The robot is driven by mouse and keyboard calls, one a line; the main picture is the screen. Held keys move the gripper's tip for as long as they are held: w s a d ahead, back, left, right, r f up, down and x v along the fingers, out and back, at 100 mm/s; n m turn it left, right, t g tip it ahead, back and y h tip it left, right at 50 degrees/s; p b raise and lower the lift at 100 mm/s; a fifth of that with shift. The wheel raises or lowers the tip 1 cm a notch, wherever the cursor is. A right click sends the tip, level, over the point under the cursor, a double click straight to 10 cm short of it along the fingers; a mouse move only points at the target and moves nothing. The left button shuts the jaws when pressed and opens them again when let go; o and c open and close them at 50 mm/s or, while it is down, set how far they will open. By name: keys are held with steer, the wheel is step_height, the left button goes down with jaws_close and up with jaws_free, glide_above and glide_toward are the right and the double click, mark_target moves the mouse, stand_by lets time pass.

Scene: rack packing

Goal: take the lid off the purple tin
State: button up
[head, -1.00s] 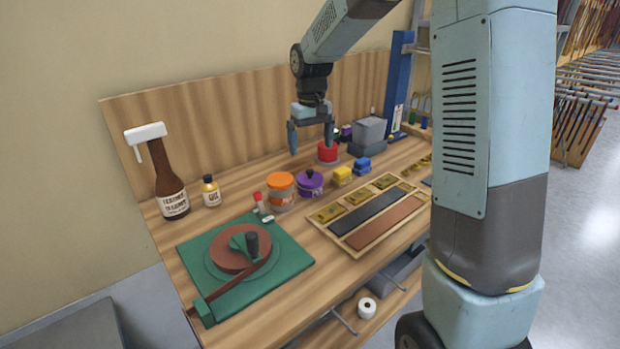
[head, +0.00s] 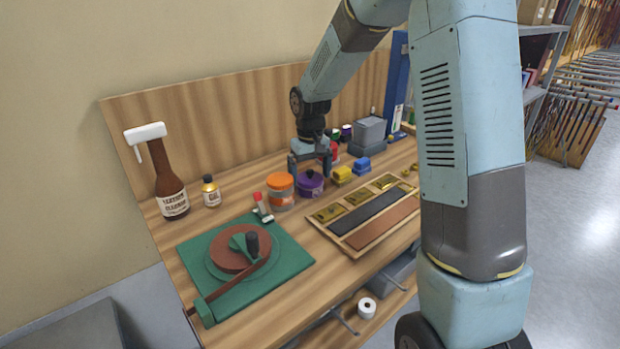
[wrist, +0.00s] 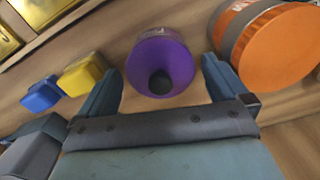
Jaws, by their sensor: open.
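The purple tin (head: 311,187) stands upright on the wooden bench, right of the orange-lidded jar (head: 280,187). Its purple lid has a dark round knob, which shows in the wrist view (wrist: 160,82). My gripper (head: 310,170) is open just above the tin, fingers pointing down. In the wrist view the tin (wrist: 163,49) lies between and a little beyond the two spread fingers, with clear gaps on both sides. Nothing is held. I cannot tell the exact height of the fingertips over the lid.
The orange-lidded jar (wrist: 278,45) stands close beside the right finger in the wrist view. Yellow (head: 342,174) and blue (head: 362,164) blocks sit to the right. A wooden tray (head: 365,212) lies in front, and a green mat with a turntable (head: 205,250) at left.

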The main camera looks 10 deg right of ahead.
steer(key=shift+c, duration=0.4)
steer(key=c, duration=0.8)
steer(key=shift+r, duration=0.1)
